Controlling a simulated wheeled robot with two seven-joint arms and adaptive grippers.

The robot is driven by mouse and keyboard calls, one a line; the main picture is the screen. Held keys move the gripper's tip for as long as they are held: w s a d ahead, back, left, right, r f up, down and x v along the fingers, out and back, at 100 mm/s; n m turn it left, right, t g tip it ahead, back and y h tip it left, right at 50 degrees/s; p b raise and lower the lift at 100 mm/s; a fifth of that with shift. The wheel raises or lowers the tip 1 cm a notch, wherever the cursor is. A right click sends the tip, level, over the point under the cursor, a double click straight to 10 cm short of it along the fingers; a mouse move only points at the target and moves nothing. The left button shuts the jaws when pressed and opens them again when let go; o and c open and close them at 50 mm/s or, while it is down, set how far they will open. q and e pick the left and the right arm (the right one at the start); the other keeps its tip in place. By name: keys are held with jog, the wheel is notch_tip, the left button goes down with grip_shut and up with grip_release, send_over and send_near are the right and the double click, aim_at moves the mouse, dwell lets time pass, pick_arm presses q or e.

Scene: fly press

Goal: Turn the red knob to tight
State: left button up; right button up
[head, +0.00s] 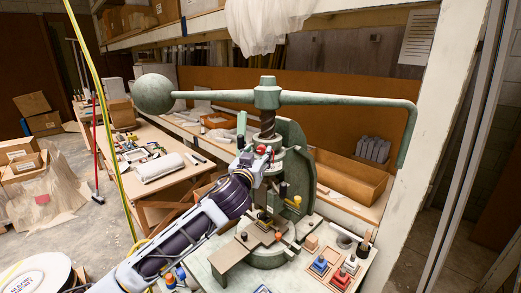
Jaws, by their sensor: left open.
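The green fly press (296,165) stands on a light bench top, with its long handle bar (340,98) and ball weight (154,93) across the top. The small red knob (262,149) shows at the press's collar, below the dark screw. My left gripper (260,164) is close to the red knob, at the left side of the press head. It is open; its fingers are small in the picture, and I cannot tell whether they touch the knob. The wrist and fingers hide part of the press. My right gripper is not in view.
A black knob (283,189) and a yellow knob (297,201) sit lower on the press. Small coloured blocks (320,266) and a wooden tray (350,180) are to the right. A yellow cable hangs left of my arm.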

aim_at(261, 150)
pick_arm(q)
jog(key=shift+p+x, duration=0.45)
jog(key=shift+x, duration=1.4)
jog(key=shift+c, duration=0.5)
jog(key=c, duration=0.9)
